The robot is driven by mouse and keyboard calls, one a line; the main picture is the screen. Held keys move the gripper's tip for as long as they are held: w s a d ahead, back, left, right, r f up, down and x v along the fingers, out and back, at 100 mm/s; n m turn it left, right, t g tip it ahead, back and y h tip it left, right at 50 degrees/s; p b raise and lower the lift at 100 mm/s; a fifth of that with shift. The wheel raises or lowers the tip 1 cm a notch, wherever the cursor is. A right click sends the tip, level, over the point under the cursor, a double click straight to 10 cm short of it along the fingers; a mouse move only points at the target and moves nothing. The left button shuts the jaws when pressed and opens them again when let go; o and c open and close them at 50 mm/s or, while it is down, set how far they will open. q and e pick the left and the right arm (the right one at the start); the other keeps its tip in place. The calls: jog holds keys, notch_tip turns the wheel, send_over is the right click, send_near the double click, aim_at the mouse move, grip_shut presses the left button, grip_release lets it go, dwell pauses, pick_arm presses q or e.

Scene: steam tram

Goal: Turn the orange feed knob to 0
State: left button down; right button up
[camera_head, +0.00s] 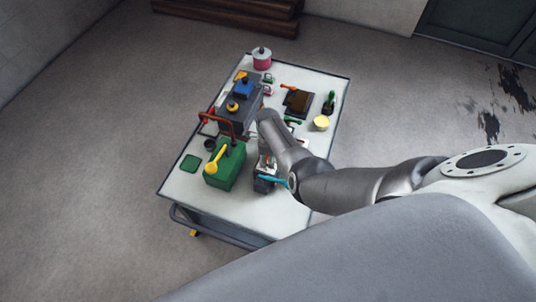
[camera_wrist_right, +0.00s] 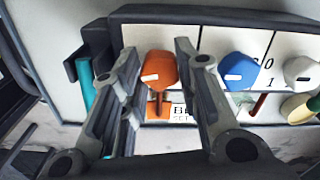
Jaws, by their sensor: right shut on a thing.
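The orange feed knob (camera_wrist_right: 158,68) sits on a white-faced panel (camera_wrist_right: 210,42) in the right wrist view, with a small white mark on its lower left. My right gripper (camera_wrist_right: 156,52) has one finger on each side of the knob and is shut on it. The knob's scale is mostly hidden; a label with dark letters below it is partly covered by a finger. In the head view my right gripper (camera_head: 265,164) is at the near right part of the table, and its arm hides much of the panel. My left gripper is not in view.
A blue knob (camera_wrist_right: 240,70) and a white knob (camera_wrist_right: 301,74) stand right of the orange one, with digits 0 and 1 between them. A teal handle (camera_wrist_right: 87,92) is close left. A green box (camera_head: 225,168) stands beside the gripper on the white table (camera_head: 185,182).

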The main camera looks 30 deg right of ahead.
jog(key=shift+m, duration=1.2)
jog(key=o, duration=1)
jog(key=shift+o, duration=0.2)
jog(key=shift+r, duration=0.1)
jog(key=shift+r, duration=0.5)
notch_tip(320, 180, up, 11)
jog(key=shift+s+f, duration=0.15)
jog(key=shift+f, duration=0.05)
